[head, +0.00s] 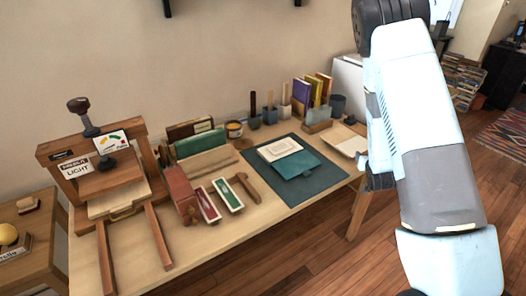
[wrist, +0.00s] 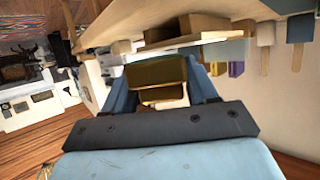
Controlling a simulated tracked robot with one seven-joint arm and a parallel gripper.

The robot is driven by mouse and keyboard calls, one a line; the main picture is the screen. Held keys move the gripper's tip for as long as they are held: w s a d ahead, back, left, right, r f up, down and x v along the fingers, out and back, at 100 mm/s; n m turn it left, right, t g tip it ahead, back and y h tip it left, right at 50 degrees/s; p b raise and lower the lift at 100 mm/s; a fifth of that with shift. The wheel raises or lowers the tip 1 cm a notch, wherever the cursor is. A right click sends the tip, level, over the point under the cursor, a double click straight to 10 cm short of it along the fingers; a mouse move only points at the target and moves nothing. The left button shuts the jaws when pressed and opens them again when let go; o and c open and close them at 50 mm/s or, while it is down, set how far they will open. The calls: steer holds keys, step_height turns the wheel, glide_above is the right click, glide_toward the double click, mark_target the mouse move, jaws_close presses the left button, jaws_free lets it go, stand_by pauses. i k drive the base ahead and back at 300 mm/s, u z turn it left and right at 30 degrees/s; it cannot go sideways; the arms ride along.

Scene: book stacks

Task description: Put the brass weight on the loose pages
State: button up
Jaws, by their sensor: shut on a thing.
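My gripper (wrist: 162,92) is shut on the brass weight (wrist: 156,73), a dark gold block between its two blue-grey fingers in the wrist view. In the head view my gripper (head: 378,181) shows only partly beside my arm, by the table's right end, and I cannot make out the weight there. A cream printed sheet (head: 279,149) lies on the dark mat (head: 318,179), touching or overlapping a teal cover (head: 297,165). I cannot tell which of these pale papers are the loose pages.
A wooden press (head: 105,165) stands at the table's left. Green and white trays (head: 228,194) and a red block (head: 180,188) sit mid-table. Upright books (head: 318,90), tool holders (head: 270,115) and a dark cup (head: 337,105) line the back. The mat's front part is clear.

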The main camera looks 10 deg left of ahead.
mark_target(285, 146)
steer(key=z, duration=2)
steer(key=i, duration=0.1)
steer(key=u, duration=2.85)
